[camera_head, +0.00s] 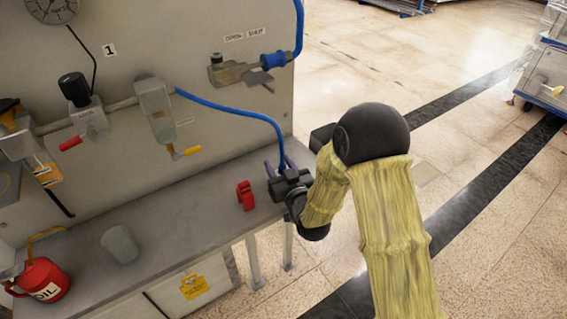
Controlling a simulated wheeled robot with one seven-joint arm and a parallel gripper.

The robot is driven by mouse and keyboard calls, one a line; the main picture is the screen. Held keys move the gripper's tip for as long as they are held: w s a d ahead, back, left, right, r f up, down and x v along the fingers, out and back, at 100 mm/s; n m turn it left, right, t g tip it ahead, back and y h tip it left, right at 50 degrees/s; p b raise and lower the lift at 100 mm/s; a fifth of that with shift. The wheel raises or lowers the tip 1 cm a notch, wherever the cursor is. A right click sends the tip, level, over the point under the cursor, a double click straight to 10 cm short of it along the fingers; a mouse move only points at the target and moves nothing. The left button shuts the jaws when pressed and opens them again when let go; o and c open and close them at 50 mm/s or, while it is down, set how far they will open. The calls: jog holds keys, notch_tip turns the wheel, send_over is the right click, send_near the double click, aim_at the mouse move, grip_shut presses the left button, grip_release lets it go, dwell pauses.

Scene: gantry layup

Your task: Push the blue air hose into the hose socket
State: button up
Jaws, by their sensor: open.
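A blue air hose (235,108) leaves the clear-bowled unit (157,108) on the panel, arcs right and drops to my gripper. My gripper (280,164) is over the right end of the bench, its fingers open and apart. The hose's lower end passes at or between the fingers; the gripper body hides where it ends, and I cannot tell whether they touch. A second blue hose (299,25) comes down at the top right into a blue connector (274,61) beside a valve (229,73). I cannot make out for certain which fitting is the hose socket.
A red clip-like part (245,195) stands on the bench (185,214) just left of my gripper. A grey cup (120,245) and a red oil can (42,279) are farther left. The panel (215,25) rises behind. Open floor lies to the right.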

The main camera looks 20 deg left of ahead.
aim_at(282, 159)
jog(key=shift+w+d, duration=0.2)
jog(key=shift+s, duration=0.3)
jog(key=shift+w+d, duration=0.1)
jog(key=shift+d, duration=0.2)
jog(key=shift+c, duration=0.6)
jog(key=shift+a, duration=0.1)
grip_shut()
jog(key=shift+a+r, duration=0.1)
jog(key=shift+r, duration=0.25)
notch_tip(282, 159, up, 9)
jog(key=shift+r, duration=0.15)
